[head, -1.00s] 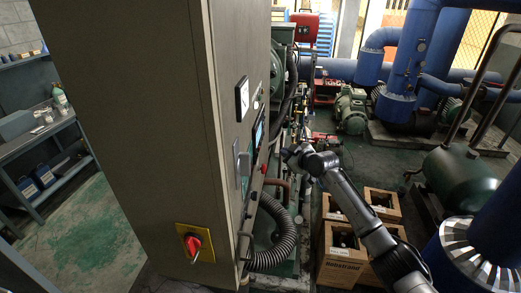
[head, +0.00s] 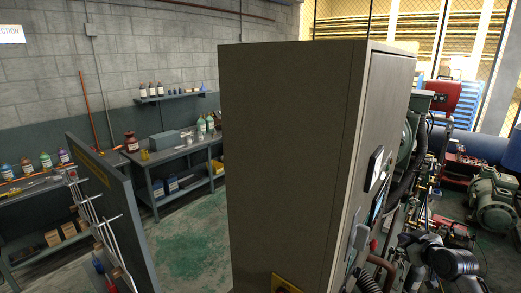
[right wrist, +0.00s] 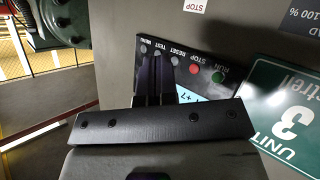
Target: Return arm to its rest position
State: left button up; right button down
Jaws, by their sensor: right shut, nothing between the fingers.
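My right arm (head: 455,262) is at the lower right of the head view, to the right of the grey control cabinet (head: 290,150). Its gripper (right wrist: 156,62) shows in the right wrist view with its dark fingers together and nothing between them. The fingers are in front of the cabinet's control panel (right wrist: 205,62), which has labelled STOP, RESET and TEST buttons, and cover part of its lit display (right wrist: 188,96). Whether the fingertips touch the panel I cannot tell. My left gripper is in neither view.
A green UNIT 3 sign (right wrist: 285,115) is beside the panel. A red rotary switch's yellow plate (head: 286,284) is low on the cabinet. Green machinery (head: 493,200) and pipes crowd the right. A workbench (head: 180,150) stands at the back left; the green floor (head: 190,245) before it is clear.

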jog(key=s+a+r+m+g+h+p, duration=0.25)
jog(key=s+a+r, duration=0.45)
jog(key=s+a, duration=0.55)
jog(key=s+a+f+g+p, duration=0.2)
jog(key=s+a+f, duration=0.2)
jog(key=s+f, duration=0.3)
jog(key=s+a+f+g+y+p, duration=0.1)
jog(key=s+a+f+g+p, duration=0.2)
jog(key=s, duration=1.5)
jog(key=s+a+f+g+p, duration=0.2)
jog(key=s+a+f, duration=0.4)
jog(key=s+f, duration=0.4)
jog(key=s+p, duration=0.1)
jog(key=s, duration=0.2)
jog(key=shift+s+f+g, duration=0.15)
jog(key=shift+f+g, duration=0.15)
jog(key=shift+g, duration=0.05)
jog(key=shift+a+m+y, duration=0.1)
jog(key=shift+m+y, duration=0.15)
